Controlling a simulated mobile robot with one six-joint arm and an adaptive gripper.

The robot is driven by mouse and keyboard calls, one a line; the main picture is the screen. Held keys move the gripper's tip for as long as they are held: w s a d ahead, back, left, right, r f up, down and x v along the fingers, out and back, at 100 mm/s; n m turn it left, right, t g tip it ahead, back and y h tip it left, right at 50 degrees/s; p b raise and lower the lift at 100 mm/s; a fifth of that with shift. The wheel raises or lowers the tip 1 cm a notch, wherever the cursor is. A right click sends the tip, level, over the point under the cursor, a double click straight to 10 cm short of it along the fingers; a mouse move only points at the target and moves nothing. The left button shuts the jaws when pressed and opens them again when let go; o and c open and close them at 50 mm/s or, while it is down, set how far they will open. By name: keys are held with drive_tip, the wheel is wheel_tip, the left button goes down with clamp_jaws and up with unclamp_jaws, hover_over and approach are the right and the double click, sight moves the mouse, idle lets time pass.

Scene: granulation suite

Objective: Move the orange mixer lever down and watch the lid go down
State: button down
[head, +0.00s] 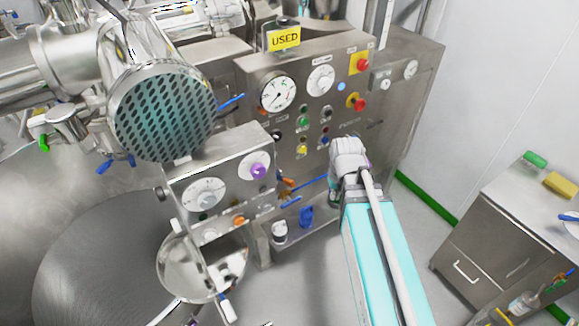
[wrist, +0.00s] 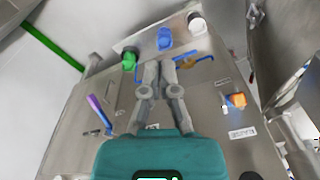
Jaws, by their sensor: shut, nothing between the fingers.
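An orange lever (wrist: 236,100) stands out from the steel panel, right of my gripper in the wrist view. In the head view it appears as the orange piece (head: 287,182) on the lower panel, left of my gripper. My gripper (wrist: 162,66) is shut and empty, its fingers in front of the panel between a purple lever (wrist: 98,108) and the orange lever, apart from the orange lever. In the head view, my arm and wrist partly hide the gripper. Large rounded steel mixer surfaces (head: 110,245) fill the lower left; I cannot tell which part is the lid.
Below the panel are a blue fitting (head: 306,216) and a white one (head: 279,233); a green one (wrist: 129,60) shows in the wrist view. A steel box with dials (head: 210,165) juts out left. A cabinet (head: 500,240) stands right, with clear floor between.

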drive_tip(key=w+a+r+n+t+y+p, duration=0.1)
drive_tip(key=w+a+r+n+p, duration=0.3)
drive_tip(key=w+a+r+p, duration=0.4)
drive_tip(key=a+r+p, duration=0.2)
drive_tip(key=a+r, duration=0.2)
drive_tip(key=a, duration=0.2)
drive_tip(key=shift+w+a+n+t, duration=0.2)
drive_tip(key=shift+a+n+t, duration=0.1)
drive_tip(key=shift+n, duration=0.1)
drive_tip(key=b, duration=1)
hover_over(287, 178)
drive_tip(key=a, duration=0.1)
drive_tip(key=x, duration=0.6)
drive_tip(key=s+d+x, duration=0.1)
drive_tip(key=x, duration=0.3)
drive_tip(key=shift+s+f, duration=0.15)
drive_tip(key=shift+s+d+f+b, duration=0.35)
drive_tip(key=shift+s+f+b, duration=0.05)
drive_tip(key=shift+f+b, duration=0.35)
drive_tip(key=shift+s+d+f+b, duration=0.3)
drive_tip(key=shift+s+f+b, duration=0.15)
drive_tip(key=shift+f+b, duration=0.3)
drive_tip(key=shift+d, duration=0.2)
